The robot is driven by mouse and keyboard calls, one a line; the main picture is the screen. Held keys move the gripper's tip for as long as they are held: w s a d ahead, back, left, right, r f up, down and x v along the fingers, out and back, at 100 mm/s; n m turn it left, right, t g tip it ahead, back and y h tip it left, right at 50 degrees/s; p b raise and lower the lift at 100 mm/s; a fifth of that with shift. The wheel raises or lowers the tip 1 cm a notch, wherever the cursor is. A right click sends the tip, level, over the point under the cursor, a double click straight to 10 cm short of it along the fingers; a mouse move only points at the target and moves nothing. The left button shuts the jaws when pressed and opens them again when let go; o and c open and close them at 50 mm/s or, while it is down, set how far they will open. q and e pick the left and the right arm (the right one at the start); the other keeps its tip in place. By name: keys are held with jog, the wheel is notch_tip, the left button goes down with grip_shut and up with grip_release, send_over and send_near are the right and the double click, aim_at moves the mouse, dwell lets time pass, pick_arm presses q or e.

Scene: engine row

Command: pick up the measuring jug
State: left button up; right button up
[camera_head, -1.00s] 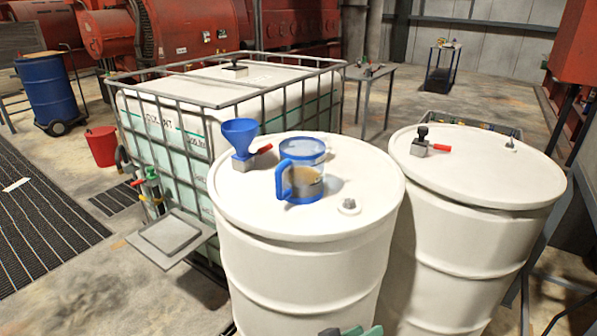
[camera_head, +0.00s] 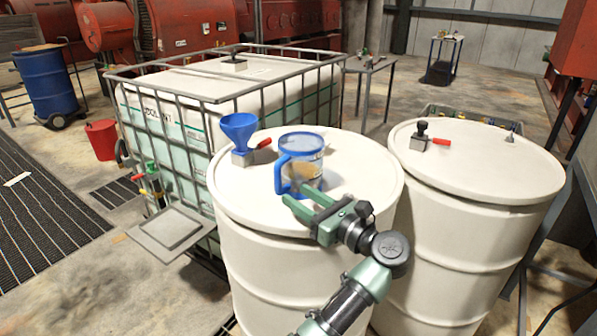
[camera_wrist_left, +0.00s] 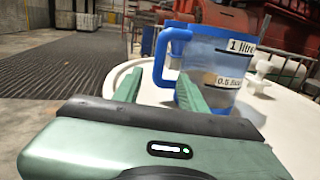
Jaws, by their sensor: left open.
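The measuring jug (camera_head: 304,148) is clear with a blue rim and blue handle and holds some brownish liquid. It stands upright on the near white drum (camera_head: 365,185). In the left wrist view the jug (camera_wrist_left: 222,62) shows "1 litre" and "0.5" marks. My left gripper (camera_head: 294,190) is open at the jug's near side, low by the handle. In the left wrist view its green fingers (camera_wrist_left: 160,72) appear either side of the handle's lower part, the right one overlapping the jug body. I cannot tell whether they touch it. My right gripper is not in view.
A blue funnel (camera_head: 240,130) on a grey block with a red lever stands just left of the jug. A second white drum (camera_head: 490,175) with a red-handled valve is at right. A caged coolant tank (camera_head: 180,125) stands behind left. The near drum's right top is clear.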

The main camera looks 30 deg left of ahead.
aim_at(280, 183)
pick_arm(q)
jog(key=shift+a, duration=0.25)
jog(key=p+x, duration=0.1)
jog(key=x, duration=0.1)
jog(key=p+x, duration=0.3)
jog(key=x, duration=0.1)
jog(key=shift+a+r, duration=0.25)
jog(key=shift+r, duration=0.15)
jog(key=shift+w+a+f, duration=0.1)
jog(key=shift+a+f, duration=0.05)
jog(key=shift+a, duration=0.25)
grip_shut()
dwell(0.5)
